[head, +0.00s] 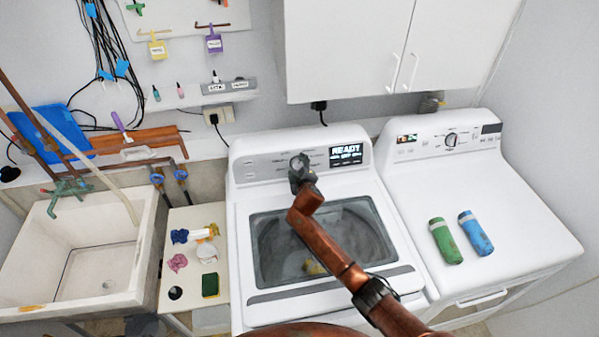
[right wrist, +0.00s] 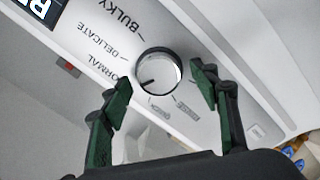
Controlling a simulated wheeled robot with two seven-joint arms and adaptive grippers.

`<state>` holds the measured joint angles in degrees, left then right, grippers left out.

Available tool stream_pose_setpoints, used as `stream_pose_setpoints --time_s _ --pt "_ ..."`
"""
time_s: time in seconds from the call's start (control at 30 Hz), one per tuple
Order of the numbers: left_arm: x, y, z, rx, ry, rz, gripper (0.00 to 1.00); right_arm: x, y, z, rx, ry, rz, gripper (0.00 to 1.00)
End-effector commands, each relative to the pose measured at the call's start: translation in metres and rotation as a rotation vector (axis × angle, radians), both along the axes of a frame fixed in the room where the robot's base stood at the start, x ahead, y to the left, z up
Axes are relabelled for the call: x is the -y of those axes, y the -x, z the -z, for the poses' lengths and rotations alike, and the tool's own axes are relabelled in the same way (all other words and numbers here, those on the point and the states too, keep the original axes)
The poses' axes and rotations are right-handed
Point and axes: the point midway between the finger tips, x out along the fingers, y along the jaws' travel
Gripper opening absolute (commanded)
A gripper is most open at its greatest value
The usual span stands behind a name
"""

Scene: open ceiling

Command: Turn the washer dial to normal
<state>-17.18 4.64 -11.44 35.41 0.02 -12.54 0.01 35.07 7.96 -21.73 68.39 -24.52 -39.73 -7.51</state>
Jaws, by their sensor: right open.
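The washer (head: 240,210) stands in the middle of the head view, its display reading READY. Its round dial (right wrist: 158,66) shows in the right wrist view, ringed by labels including BULKY, DELICATE and a partly covered NORMAL. A dark mark on the dial's face points to the lower left; which label it matches is unclear. My right gripper (right wrist: 163,88) is open, one finger on each side of the dial, with gaps visible. In the head view my right gripper (head: 300,172) is at the washer's panel and largely covers the dial. My left gripper is not in view.
A dryer (head: 530,225) with a green bottle (head: 445,241) and a blue bottle (head: 475,233) on top stands at the right. A sink (head: 85,265) and a small stand with sponges are at the left. Cabinets (head: 345,50) hang above.

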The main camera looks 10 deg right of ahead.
Motion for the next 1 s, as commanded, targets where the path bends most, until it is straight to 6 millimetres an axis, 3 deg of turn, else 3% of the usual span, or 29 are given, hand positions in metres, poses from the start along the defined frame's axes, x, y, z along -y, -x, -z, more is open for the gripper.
stream_pose_setpoints --time_s 0.6,1.0 --pt "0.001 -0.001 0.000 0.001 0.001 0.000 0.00 -0.004 0.093 -0.035 0.000 -0.002 -0.002 0.56" --pt "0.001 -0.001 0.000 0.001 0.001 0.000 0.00 -0.004 0.107 -0.041 -0.001 0.001 -0.001 0.56"
